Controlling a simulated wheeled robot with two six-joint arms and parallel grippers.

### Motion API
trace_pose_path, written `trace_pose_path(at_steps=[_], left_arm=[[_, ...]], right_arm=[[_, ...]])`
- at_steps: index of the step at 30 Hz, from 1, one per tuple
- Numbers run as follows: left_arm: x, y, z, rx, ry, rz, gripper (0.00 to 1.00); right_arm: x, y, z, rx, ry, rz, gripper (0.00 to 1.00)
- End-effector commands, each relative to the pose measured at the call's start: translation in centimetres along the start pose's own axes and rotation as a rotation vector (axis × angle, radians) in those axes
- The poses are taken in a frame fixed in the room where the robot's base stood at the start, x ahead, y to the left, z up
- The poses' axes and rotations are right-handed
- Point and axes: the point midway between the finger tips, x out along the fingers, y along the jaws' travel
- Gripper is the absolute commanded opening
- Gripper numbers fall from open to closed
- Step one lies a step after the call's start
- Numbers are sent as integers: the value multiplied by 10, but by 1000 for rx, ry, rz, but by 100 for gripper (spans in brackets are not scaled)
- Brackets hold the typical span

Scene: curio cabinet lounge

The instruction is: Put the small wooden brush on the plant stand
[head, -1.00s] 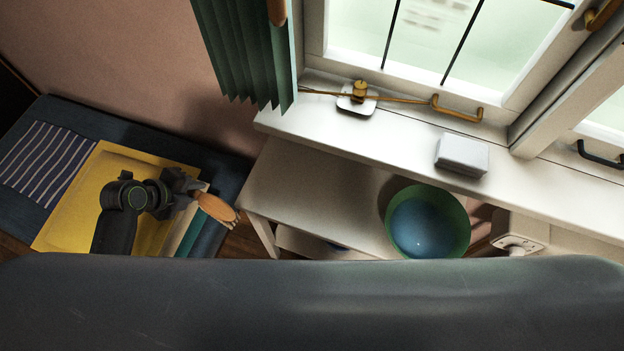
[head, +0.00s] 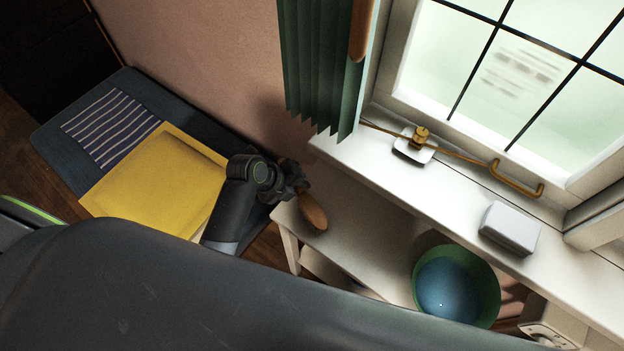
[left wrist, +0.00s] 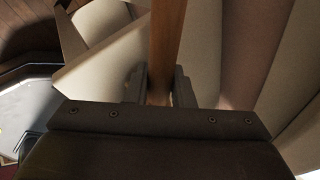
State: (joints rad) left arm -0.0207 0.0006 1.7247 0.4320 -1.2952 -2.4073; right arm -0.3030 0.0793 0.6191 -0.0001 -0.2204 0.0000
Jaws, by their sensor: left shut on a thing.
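My left gripper (head: 298,189) is shut on the small wooden brush (head: 313,213). The brush's brown end points down and right, over the left end of a pale, low stand, which looks like the plant stand (head: 352,232). I cannot tell whether brush and stand touch. In the left wrist view, the brush's wooden handle (left wrist: 167,40) runs straight up from between the fingers of my left gripper (left wrist: 159,92), with pale surfaces behind it. My right gripper is not in view.
A green and blue bowl (head: 455,285) is at the stand's right end. Above runs the window sill (head: 460,190) with a grey-white box (head: 509,228). A green curtain (head: 322,70) hangs close behind. The stand's left part is clear.

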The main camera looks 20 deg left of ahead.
Motion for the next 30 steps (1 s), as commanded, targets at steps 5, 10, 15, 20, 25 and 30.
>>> trace_pose_path(at_steps=[5, 10, 15, 20, 25, 30], left_arm=[[12, -22, 0, 0, 2, -4, 3], [24, -32, -1, -1, 2, 2, 3], [27, -29, 0, 0, -1, 0, 3], [27, -29, 0, 0, -1, -1, 3], [29, -28, 0, 0, -1, 1, 32], [29, -28, 0, 0, -1, 0, 43]], right_arm=[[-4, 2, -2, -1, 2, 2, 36], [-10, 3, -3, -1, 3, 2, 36], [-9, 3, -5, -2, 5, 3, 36], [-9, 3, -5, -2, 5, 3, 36], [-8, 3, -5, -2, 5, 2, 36], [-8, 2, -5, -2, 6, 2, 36]])
